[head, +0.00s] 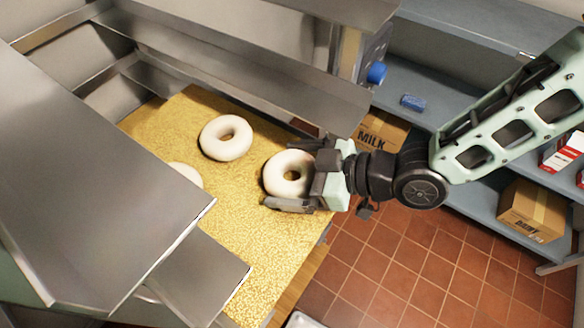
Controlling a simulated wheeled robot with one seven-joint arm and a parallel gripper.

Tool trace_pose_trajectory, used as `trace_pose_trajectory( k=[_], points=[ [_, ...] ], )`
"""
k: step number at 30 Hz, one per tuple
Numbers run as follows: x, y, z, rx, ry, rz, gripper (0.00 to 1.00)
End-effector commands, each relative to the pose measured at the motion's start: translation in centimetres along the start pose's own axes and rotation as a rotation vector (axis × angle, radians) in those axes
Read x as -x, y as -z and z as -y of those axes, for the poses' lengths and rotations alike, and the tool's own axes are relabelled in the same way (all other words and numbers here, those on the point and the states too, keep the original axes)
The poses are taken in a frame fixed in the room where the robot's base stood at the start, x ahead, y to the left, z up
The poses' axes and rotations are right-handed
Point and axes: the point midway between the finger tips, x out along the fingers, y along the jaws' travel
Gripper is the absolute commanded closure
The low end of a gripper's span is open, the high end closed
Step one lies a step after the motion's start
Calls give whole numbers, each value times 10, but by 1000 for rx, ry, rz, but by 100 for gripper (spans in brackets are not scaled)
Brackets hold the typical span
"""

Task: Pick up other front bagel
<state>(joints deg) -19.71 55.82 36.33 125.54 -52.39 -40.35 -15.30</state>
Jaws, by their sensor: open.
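A pale round bagel (280,175) lies on the yellow grainy board (228,245) near its right edge. My gripper (284,174) is open, with one finger on the far side of this bagel and one on the near side. The gripper body covers the bagel's right part, and I cannot tell whether the fingers touch it. A second bagel (211,137) lies on the board further left and back. A third bagel (186,174) is mostly hidden behind a metal panel.
Metal panels (110,180) cover the left side, and a metal ledge (250,70) runs behind the board. Blue-grey shelves (460,110) with a milk box (382,132) and a carton (533,210) stand right. Tiled floor (400,270) lies below.

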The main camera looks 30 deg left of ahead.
Motion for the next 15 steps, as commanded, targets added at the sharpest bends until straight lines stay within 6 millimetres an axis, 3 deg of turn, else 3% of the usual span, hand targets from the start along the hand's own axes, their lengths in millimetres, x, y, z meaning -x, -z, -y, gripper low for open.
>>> trace_pose_trajectory(
  k=[6,9,15],
  points=[
    [-1,0,0,0,0,0,3],
    [0,0,0,0,0,0,31],
    [0,0,0,0,0,-1,31]
  ],
)
